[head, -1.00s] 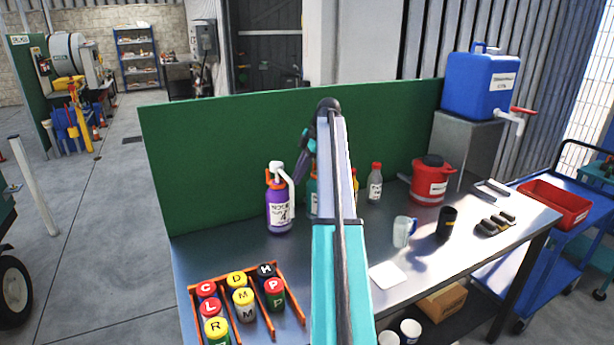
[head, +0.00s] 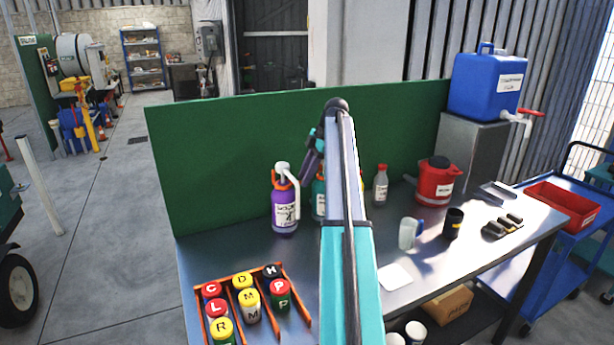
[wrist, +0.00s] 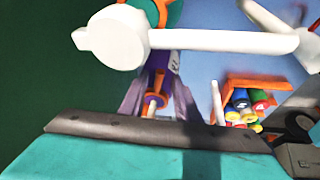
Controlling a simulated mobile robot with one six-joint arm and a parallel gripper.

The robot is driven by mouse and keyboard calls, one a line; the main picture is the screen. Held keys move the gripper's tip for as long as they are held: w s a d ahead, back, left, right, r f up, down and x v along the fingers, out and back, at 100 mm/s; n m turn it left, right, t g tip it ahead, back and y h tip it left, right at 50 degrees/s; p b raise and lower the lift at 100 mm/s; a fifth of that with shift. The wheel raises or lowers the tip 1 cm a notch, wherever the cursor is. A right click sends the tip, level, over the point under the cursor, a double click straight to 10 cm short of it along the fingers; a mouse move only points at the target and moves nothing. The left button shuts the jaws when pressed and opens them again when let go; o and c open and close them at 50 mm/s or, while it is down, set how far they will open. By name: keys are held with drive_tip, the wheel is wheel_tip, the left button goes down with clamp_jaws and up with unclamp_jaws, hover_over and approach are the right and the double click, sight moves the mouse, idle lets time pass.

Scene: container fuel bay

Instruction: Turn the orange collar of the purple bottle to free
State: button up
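The purple bottle (head: 285,212) stands upright on the bench, left of my arm in the head view. It has an orange collar (head: 275,186) and a white spray head with a lever down its right side. A teal bottle (head: 320,200) with an orange collar stands just right of it, partly hidden by my arm.
A green panel (head: 220,150) backs the bench. An orange rack (head: 262,310) of lettered caps is at front left. A clear bottle (head: 380,187), red container (head: 435,182), mug (head: 409,233) and black cup (head: 453,224) stand to the right. Bare metal lies between rack and bottles.

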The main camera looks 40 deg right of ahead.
drive_tip(key=shift+d+r, duration=0.15)
drive_tip(key=shift+r, duration=0.35)
drive_tip(key=p+v, duration=0.5)
drive_tip(key=v, duration=0.7)
drive_tip(key=shift+s+r, duration=0.15)
drive_tip(key=shift+r, duration=0.1)
